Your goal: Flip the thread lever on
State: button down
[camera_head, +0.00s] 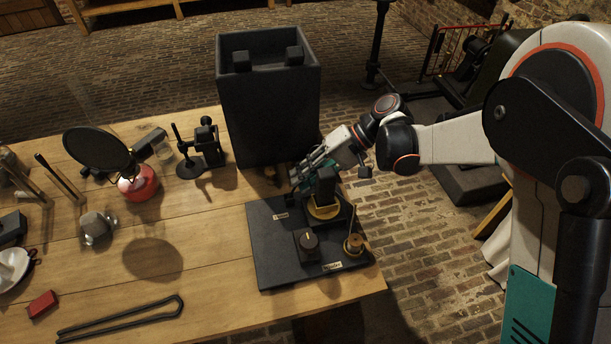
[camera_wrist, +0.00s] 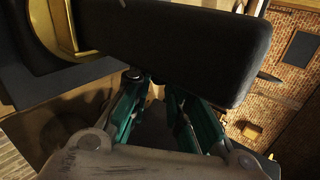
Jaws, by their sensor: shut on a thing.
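A black board (camera_head: 265,248) at the table's right end bears a device with two small pale labels, too small to read surely. An upright black block (camera_head: 326,186) stands on a round brass base (camera_head: 322,211). In the wrist view, this block (camera_wrist: 180,40) crosses the top, close over my fingers. My gripper (camera_head: 299,176) is behind and left of the block, at the board's far edge. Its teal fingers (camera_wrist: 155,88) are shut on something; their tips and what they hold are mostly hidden. I cannot make out the thread lever itself.
A black knob (camera_head: 307,243) and a brass post (camera_head: 354,244) stand at the board's front. A tall dark open box (camera_head: 268,115) stands close behind my gripper. A small black stand (camera_head: 190,166) is to the left.

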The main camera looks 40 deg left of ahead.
jog(key=c, duration=1.5)
grip_release()
jog(key=shift+f, duration=0.1)
jog(key=shift+o, duration=0.2)
jog(key=v, duration=1.2)
